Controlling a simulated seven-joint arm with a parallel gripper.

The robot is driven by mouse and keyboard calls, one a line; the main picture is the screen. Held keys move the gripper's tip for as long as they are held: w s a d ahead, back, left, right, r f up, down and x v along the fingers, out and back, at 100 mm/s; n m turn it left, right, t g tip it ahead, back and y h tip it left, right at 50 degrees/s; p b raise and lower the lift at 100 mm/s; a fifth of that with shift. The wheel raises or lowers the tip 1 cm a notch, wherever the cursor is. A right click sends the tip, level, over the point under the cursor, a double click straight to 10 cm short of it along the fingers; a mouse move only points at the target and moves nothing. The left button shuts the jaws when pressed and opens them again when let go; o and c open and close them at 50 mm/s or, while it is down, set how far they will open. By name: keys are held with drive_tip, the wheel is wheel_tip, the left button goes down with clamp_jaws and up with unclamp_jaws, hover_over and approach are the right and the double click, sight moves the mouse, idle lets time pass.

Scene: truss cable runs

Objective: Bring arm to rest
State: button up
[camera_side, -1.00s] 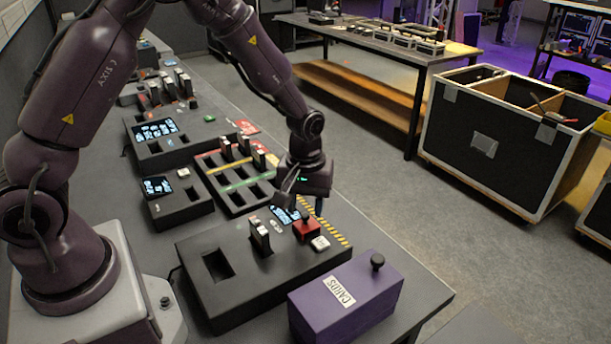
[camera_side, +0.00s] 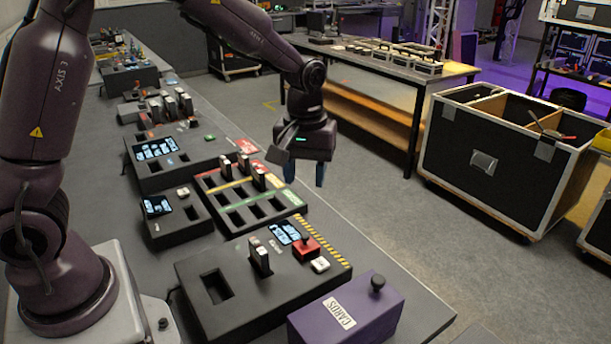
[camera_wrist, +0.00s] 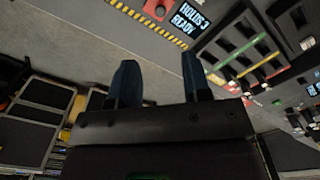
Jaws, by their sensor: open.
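My gripper (camera_side: 305,176) hangs above the right edge of the bench, clear of everything, with its two blue fingers apart and nothing between them. It also shows in the wrist view (camera_wrist: 158,75), open and empty. Below and in front of it is a black device box (camera_side: 215,310) with a red button block (camera_side: 306,248), a small screen (camera_side: 285,233) and one upright module (camera_side: 261,257). In the wrist view the screen (camera_wrist: 187,22) reads "HOLDS 3 READY".
A slotted tray (camera_side: 241,203) with coloured strips and several upright modules lies left of my gripper. A large black case (camera_side: 495,160) stands on the floor at right. Air around my gripper is free.

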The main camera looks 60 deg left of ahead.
drive_tip(key=s+r+m+t, duration=0.2)
drive_tip(key=s+r+m, duration=0.2)
drive_tip(key=s, duration=0.5)
drive_tip(key=s+r+m+t, duration=0.3)
drive_tip(key=s+r+m, duration=0.2)
drive_tip(key=s+r, duration=0.4)
drive_tip(key=shift+s+d+t, duration=0.3)
drive_tip(key=shift+s+d, duration=0.05)
drive_tip(key=shift+s, duration=0.35)
